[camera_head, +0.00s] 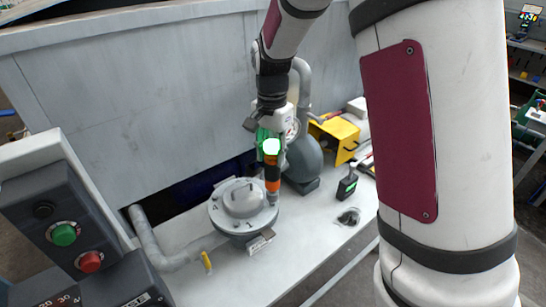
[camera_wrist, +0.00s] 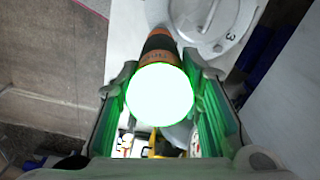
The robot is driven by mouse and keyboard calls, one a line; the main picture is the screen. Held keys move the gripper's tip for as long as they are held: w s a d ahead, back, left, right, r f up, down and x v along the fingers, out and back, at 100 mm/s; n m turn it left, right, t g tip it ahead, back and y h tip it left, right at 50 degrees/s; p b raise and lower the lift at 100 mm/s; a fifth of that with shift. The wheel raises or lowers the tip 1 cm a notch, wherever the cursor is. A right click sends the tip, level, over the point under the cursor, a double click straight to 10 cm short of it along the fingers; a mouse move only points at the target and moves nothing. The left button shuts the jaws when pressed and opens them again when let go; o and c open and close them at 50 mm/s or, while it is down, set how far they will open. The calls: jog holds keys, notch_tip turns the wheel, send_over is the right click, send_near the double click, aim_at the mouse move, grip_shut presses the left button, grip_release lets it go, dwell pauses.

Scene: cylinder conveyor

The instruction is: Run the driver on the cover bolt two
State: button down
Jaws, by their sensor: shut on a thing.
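My gripper (camera_head: 269,146) is shut on the driver (camera_head: 272,184), an orange and black tool with a brightly glowing white-green rear end. The driver stands roughly upright, with its lower end at the right rim of the round grey cover (camera_head: 244,203). In the wrist view, the driver (camera_wrist: 160,52) sits between both green-lit fingers, pointing away toward the cover (camera_wrist: 207,22). A number 3 shows on the cover there. Bolt two cannot be made out; the driver hides part of the rim. I cannot tell whether the tip touches a bolt.
A control box with green (camera_head: 64,234) and red (camera_head: 90,262) buttons stands at left front. A grey pipe (camera_head: 150,245) runs beside the cover. A rounded grey housing (camera_head: 303,160), yellow box (camera_head: 335,138) and small black device (camera_head: 347,186) are at right. The front worktop (camera_head: 300,235) is mostly clear.

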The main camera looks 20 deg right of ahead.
jog(key=shift+r, duration=0.45)
jog(key=shift+w, duration=0.1)
